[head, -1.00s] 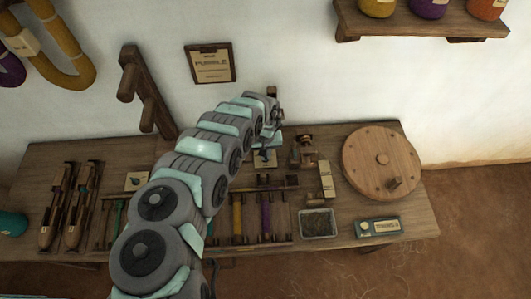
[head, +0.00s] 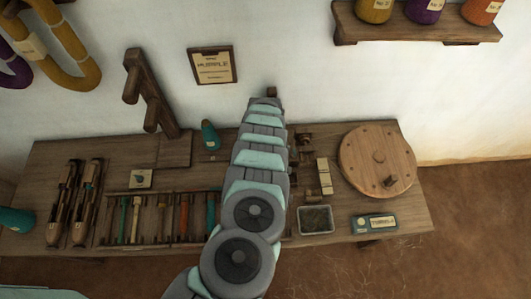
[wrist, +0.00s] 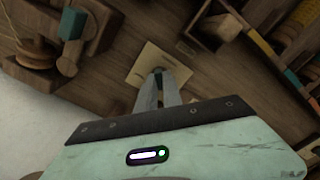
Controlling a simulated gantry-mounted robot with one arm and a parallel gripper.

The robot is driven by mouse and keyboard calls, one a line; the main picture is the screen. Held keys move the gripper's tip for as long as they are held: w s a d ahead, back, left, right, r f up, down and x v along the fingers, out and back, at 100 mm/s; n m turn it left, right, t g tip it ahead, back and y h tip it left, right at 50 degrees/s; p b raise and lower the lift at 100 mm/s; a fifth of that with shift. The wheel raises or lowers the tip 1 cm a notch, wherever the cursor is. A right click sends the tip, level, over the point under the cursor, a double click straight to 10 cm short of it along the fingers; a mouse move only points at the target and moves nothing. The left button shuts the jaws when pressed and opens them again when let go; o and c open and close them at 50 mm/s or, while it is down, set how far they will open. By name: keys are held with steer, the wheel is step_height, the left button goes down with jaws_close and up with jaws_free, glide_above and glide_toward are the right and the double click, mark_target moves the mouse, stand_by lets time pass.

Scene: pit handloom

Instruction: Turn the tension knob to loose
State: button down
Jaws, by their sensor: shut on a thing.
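My gripper (wrist: 159,78) is shut on the tension knob (wrist: 158,71) in the wrist view. The knob stands on a pale square plate (wrist: 140,61) on the wooden bench, and the fingers hide most of it. I cannot tell which way the knob points or read any marks on the plate. In the head view my arm covers the gripper, the knob and its plate.
A winder with a wooden spool (wrist: 36,54) stands close to the plate. The bench (head: 330,178) also carries a teal cone (head: 209,137), a rack of coloured bobbins (head: 133,218), a fibre tray (head: 316,220) and a large wooden disc (head: 378,160).

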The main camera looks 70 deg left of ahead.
steer(key=shift+n+b, duration=0.8)
steer(key=shift+n, duration=0.4)
steer(key=c, duration=1.5)
jaws_free()
steer(key=shift+r, duration=0.15)
step_height(320, 180, up, 11)
steer(key=p, duration=0.2)
steer(key=shift+f, duration=0.2)
